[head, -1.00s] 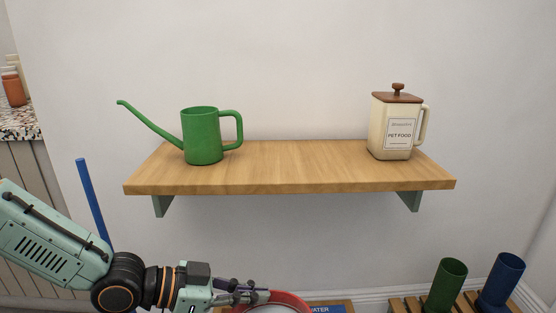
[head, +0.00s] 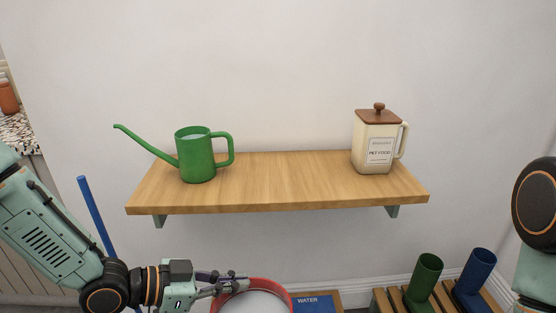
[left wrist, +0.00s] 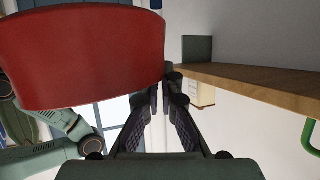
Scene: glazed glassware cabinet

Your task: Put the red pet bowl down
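The red pet bowl (head: 284,291) is at the bottom of the head view, with a pale inside and its lower part cut off by the frame. My left gripper (head: 232,281) is shut on its left rim and holds it. In the left wrist view the bowl's red outer wall (left wrist: 80,58) fills the upper left, and the fingers (left wrist: 160,98) meet at its edge. A blue panel marked WATER (head: 313,304) in a wooden frame shows just right of the bowl. My right gripper is out of view; only part of my right arm shows at the right edge.
A wooden wall shelf (head: 280,190) holds a green watering can (head: 196,157) at left and a pet food jar (head: 376,147) at right, with bare room between. A slatted rack (head: 390,302) with a green boot (head: 424,279) and a blue boot (head: 474,278) stands at lower right.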

